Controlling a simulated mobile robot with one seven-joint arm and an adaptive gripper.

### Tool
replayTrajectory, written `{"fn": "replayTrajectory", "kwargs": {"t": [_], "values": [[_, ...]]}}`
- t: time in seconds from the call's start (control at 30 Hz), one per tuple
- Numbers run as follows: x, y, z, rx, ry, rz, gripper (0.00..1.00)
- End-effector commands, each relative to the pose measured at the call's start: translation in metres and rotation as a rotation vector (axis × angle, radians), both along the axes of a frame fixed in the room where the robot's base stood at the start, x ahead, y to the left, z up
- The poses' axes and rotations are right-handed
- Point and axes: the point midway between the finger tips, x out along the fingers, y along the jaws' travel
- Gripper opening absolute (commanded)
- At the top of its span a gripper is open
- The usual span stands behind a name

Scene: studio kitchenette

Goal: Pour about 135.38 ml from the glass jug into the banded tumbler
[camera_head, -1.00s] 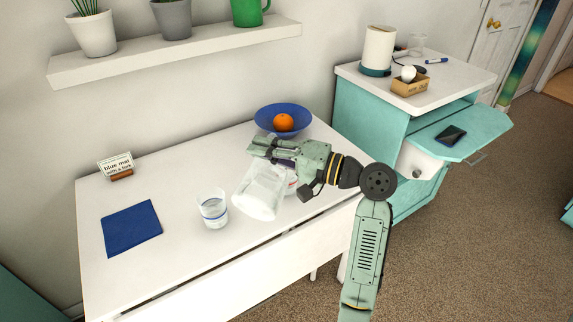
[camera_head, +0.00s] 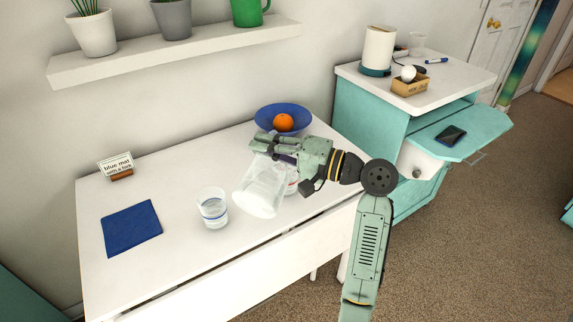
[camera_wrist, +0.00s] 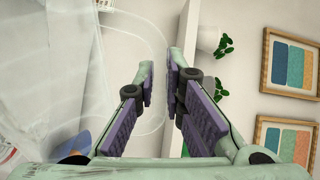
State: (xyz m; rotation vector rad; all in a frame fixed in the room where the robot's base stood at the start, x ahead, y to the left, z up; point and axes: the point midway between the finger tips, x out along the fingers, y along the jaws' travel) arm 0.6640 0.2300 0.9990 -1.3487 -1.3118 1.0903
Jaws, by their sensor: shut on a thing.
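The glass jug (camera_head: 259,188) is clear and is held tilted over the table, its mouth end toward the lower left. My gripper (camera_head: 262,146) is shut on the jug; in the wrist view its purple-padded fingers (camera_wrist: 160,88) close on the clear handle, and the jug's blurred wall (camera_wrist: 50,70) fills the left. The banded tumbler (camera_head: 212,208) stands upright just left of the jug, with a blue band and clear liquid in its lower part. The jug's mouth looks beside the tumbler; whether any stream is falling cannot be made out.
On the white table (camera_head: 180,265) lie a blue mat (camera_head: 132,228), a small sign (camera_head: 117,166) and a blue bowl (camera_head: 268,112) with an orange (camera_head: 284,122). A red-and-white object (camera_head: 292,182) is partly hidden behind the jug. A teal cabinet (camera_head: 365,125) stands to the right.

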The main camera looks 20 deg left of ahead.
Motion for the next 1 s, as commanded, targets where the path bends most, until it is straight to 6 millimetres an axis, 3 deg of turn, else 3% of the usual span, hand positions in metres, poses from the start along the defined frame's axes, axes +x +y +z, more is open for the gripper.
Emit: {"fn": "replayTrajectory", "kwargs": {"t": [0.47,0.7,1.0], "values": [[0.004,0.000,0.004,0.004,0.015,0.000,0.00],[-0.029,0.001,-0.015,-0.001,-0.129,-0.003,0.00],[-0.035,0.001,-0.025,-0.005,-0.205,-0.002,0.00]]}}
